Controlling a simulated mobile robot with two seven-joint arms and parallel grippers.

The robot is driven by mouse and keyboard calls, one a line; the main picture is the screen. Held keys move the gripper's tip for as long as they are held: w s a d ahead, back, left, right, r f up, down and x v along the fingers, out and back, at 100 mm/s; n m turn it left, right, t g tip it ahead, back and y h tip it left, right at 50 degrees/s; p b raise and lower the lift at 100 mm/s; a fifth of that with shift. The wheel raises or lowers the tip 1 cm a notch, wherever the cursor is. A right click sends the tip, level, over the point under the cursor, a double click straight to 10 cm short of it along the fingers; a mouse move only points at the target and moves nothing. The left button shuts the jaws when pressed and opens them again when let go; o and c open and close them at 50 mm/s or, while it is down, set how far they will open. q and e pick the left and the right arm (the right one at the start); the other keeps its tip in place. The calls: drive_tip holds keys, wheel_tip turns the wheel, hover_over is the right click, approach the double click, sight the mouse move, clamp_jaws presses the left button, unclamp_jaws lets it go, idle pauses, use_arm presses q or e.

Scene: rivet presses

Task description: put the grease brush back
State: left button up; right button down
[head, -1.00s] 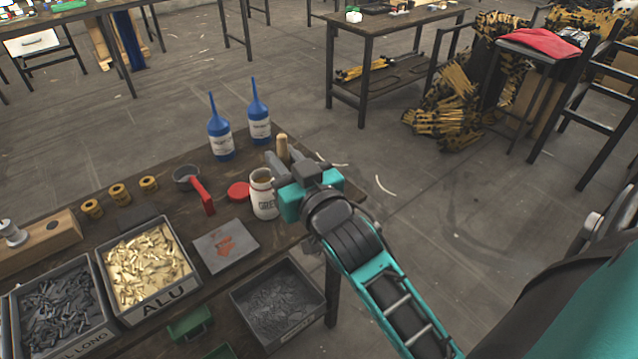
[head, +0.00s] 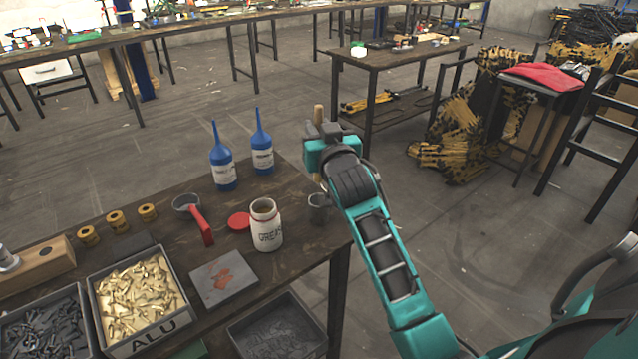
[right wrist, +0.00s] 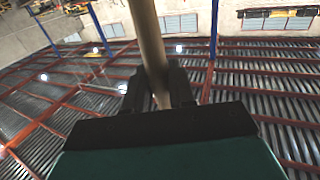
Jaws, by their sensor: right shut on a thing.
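My right gripper (head: 324,130) is shut on the grease brush, whose wooden handle (head: 318,113) sticks up above the fingers. In the right wrist view the handle (right wrist: 150,45) runs between the two fingers (right wrist: 158,90). The brush's lower end is mostly hidden behind my gripper and arm. A small grey cup (head: 318,210) stands below the gripper near the table's right edge, partly beside my arm. The open white grease jar (head: 266,228) stands left of the cup, with its red lid (head: 239,221) lying beside it. My left gripper is not in view.
Two blue bottles (head: 222,172) stand at the table's back edge. A red-handled tool (head: 202,222), brass rings (head: 117,220), a grey plate (head: 224,277) and a bin of brass rivets (head: 140,295) lie left. Open floor lies right of the table.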

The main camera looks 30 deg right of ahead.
sight(320, 178)
wheel_tip(320, 178, down, 11)
drive_tip(key=shift+r+b, duration=0.1)
drive_tip(key=shift+b, duration=0.85)
drive_tip(key=shift+f, duration=0.25)
drive_tip(key=c, duration=0.9)
unclamp_jaws()
drive_tip(key=shift+c, duration=0.2)
drive_tip(key=shift+r, duration=0.2)
drive_tip(key=shift+s, duration=0.1)
